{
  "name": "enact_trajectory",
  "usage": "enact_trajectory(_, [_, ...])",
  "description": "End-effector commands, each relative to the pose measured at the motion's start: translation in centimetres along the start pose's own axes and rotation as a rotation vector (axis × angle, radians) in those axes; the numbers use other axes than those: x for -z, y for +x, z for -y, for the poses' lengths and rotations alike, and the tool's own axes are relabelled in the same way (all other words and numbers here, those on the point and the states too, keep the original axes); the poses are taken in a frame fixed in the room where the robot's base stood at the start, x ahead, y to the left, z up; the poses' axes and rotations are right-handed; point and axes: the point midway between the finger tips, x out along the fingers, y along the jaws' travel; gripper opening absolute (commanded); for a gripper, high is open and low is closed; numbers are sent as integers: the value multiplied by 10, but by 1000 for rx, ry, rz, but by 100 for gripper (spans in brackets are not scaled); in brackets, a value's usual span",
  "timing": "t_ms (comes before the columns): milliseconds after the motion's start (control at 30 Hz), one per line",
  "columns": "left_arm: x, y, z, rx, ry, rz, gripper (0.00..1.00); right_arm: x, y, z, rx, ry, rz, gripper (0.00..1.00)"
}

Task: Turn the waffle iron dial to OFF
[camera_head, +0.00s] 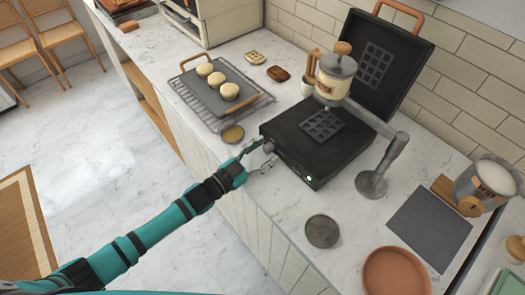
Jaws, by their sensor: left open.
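The waffle iron (328,150) is a black box on the marble counter with its lid (384,62) raised and a waffle grid plate showing. A small green light (309,178) glows on its front face. The dial (268,147) seems to be at the left of that front face, mostly hidden by my gripper, so its setting cannot be read. My left gripper (263,157) is open at the left front corner of the iron, with its fingers by the dial. Whether they touch it cannot be told. My right gripper is out of view.
A cream dispenser (335,77) on a grey stand (372,184) rises over the iron's right side. A wire rack (215,100) with a tray of round buns is to the left. A dark disc (322,231) and a terracotta dish (396,273) lie in front.

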Motion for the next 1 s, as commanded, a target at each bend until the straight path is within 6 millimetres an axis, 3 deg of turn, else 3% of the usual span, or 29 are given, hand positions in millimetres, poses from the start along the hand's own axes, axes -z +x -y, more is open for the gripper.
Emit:
enact_trajectory(200, [0,0,0,0,0,1,51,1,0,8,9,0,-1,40])
enact_trajectory(600, [0,0,0,0,0,1,0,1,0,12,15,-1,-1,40])
enact_trajectory(767, [1,0,1,-1,-66,3,0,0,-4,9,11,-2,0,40])
enact_trajectory(1000, [1,0,0,-4,-418,15,0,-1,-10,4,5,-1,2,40])
